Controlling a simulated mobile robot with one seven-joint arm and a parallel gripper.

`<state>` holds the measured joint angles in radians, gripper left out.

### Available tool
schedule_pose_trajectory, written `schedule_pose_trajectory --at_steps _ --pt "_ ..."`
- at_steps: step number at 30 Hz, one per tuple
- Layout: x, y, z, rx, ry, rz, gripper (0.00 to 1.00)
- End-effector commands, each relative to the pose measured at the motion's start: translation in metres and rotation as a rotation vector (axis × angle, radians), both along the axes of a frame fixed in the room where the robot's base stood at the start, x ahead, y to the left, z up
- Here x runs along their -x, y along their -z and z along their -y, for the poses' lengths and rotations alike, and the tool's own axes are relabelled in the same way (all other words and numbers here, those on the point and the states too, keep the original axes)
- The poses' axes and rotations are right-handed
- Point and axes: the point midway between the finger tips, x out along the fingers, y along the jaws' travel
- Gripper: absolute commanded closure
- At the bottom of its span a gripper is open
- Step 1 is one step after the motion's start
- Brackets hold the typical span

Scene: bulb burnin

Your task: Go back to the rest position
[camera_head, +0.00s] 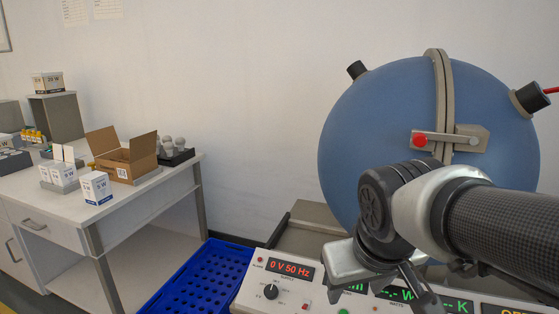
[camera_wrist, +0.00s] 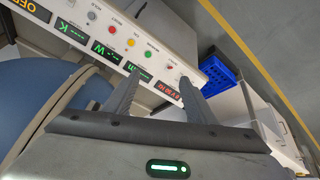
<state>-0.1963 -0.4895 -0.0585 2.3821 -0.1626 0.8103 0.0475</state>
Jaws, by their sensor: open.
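My gripper (camera_head: 376,284) hangs in front of the blue sphere, over the control panel, at the end of my dark arm coming in from the right. In the wrist view my gripper (camera_wrist: 158,88) shows two dark fingers spread apart with nothing between them. The control panel (camera_head: 245,293) has a red display (camera_head: 291,270) reading 0 V 50 Hz, a dark knob and green displays partly hidden by my gripper. The large blue sphere (camera_head: 375,120) is closed along its grey flange, with a red-knobbed latch (camera_head: 435,139) across it.
A white table (camera_head: 150,191) at the left carries an open cardboard box (camera_head: 128,163), small white cartons (camera_head: 96,188) and a dark tray of bulbs (camera_head: 178,156). A blue crate (camera_head: 203,283) stands between table and panel. The wall space above the crate is clear.

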Motion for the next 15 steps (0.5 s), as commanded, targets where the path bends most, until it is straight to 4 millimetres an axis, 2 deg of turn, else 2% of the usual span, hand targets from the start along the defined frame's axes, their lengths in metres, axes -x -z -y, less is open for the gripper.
schedule_pose_trajectory --at_steps 3,9,11,15 --pt "0.028 -0.006 0.010 -0.048 0.069 0.021 0.49" --pt "0.066 -0.008 0.016 -0.111 0.157 0.049 0.49" --pt "0.065 -0.031 0.015 -0.113 0.154 0.044 0.49" --pt "0.065 -0.060 0.015 -0.111 0.151 0.042 0.49"
